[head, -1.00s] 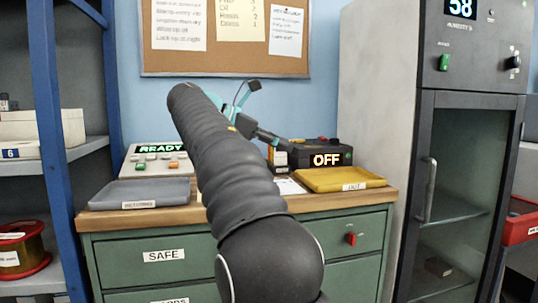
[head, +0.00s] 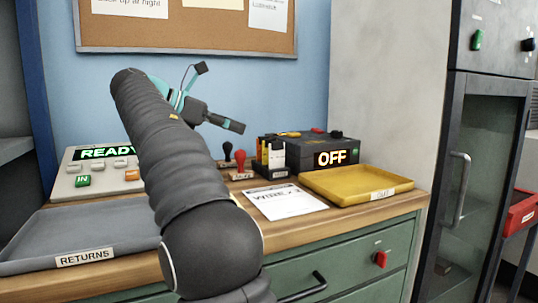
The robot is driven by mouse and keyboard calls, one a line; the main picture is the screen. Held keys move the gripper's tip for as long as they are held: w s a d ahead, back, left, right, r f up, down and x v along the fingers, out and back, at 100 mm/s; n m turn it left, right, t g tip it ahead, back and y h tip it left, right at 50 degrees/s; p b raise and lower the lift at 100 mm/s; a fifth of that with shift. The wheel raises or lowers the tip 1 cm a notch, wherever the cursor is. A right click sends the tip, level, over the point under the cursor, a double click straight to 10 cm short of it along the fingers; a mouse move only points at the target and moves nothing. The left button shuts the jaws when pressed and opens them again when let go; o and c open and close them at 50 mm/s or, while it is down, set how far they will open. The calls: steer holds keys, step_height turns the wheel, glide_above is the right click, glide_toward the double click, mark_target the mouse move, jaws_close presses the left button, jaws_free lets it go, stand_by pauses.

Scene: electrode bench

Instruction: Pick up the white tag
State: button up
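My gripper (head: 238,126) is above the bench, left of a small dark holder, and points to the right. Its fingers overlap from this side, so its opening does not show. The dark holder (head: 280,173) has upright pieces in it, white ones (head: 276,156) at the front and yellow or orange ones behind. One of the white pieces may be the white tag, but they are too small to tell. My gripper looks apart from the holder.
A grey tray (head: 85,226) labelled RETURNS is at left, below a READY panel (head: 82,180). A printed sheet (head: 285,202), two stamps (head: 240,160), a black OFF box (head: 320,150) and a yellow tray (head: 340,190) fill the right. A drawer handle (head: 303,288) juts out below.

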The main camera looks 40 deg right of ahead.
mark_target(277, 142)
steer(key=b+x, duration=0.4)
steer(key=x, duration=0.8)
steer(key=shift+s+d+f, duration=0.1)
steer(key=shift+d, duration=0.1)
jaws_close()
